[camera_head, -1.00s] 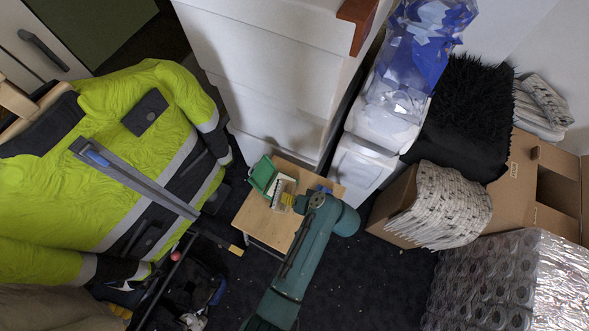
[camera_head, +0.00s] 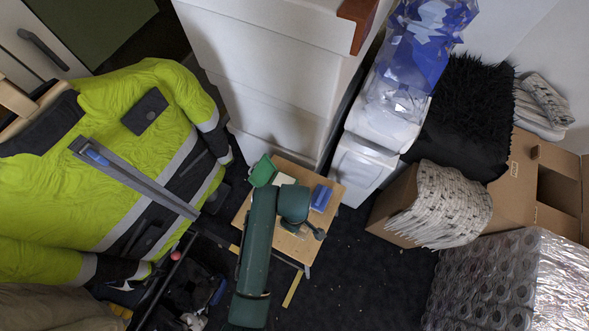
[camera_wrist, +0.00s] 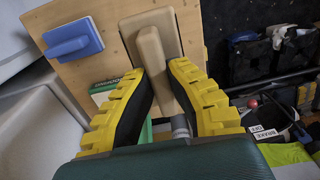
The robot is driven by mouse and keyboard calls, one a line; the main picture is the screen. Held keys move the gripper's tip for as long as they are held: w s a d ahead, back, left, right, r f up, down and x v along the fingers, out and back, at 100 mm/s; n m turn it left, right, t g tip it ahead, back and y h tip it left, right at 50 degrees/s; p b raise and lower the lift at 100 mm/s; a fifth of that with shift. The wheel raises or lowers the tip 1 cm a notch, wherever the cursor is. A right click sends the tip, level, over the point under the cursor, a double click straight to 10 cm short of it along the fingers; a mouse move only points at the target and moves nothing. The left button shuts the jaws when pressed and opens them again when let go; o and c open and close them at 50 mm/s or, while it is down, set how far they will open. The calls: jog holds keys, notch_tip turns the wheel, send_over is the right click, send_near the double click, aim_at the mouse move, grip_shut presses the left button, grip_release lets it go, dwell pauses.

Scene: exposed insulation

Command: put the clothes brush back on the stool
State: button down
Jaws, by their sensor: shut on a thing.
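In the wrist view the two yellow-and-black fingers of my gripper (camera_wrist: 160,85) are closed around a beige wooden piece, which I take to be the clothes brush (camera_wrist: 152,50). A wider beige part shows behind it, against the stool top. I cannot tell whether the brush touches the stool. The wooden stool (camera_wrist: 95,72) fills the space behind the fingers. In the head view the stool top (camera_head: 328,210) is partly covered by my green arm, which hides my gripper and the brush.
A blue block-like object (camera_wrist: 72,38) lies on the stool, also seen in the head view (camera_head: 321,197). A green item (camera_head: 263,171) sits at the stool's back left corner. White drawers (camera_head: 265,75) stand behind. A hi-vis jacket (camera_head: 150,80) is at left, cardboard boxes (camera_head: 396,202) at right.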

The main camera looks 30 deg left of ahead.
notch_tip(320, 180, down, 10)
jog(key=b, duration=0.4)
jog(key=shift+r, duration=0.2)
jog(key=shift+f, duration=0.1)
jog(key=shift+f, duration=0.15)
jog(key=c, duration=1.2)
grip_release()
jog(key=shift+f, duration=0.1)
jog(key=r+p, duration=0.1)
jog(key=r, duration=0.3)
jog(key=r+p, duration=0.2)
jog(key=r, duration=0.2)
jog(key=r+p, duration=0.2)
jog(key=r, duration=0.2)
jog(key=shift+w+a+r, duration=0.1)
jog(key=shift+w+r, duration=0.15)
jog(key=shift+r, duration=0.1)
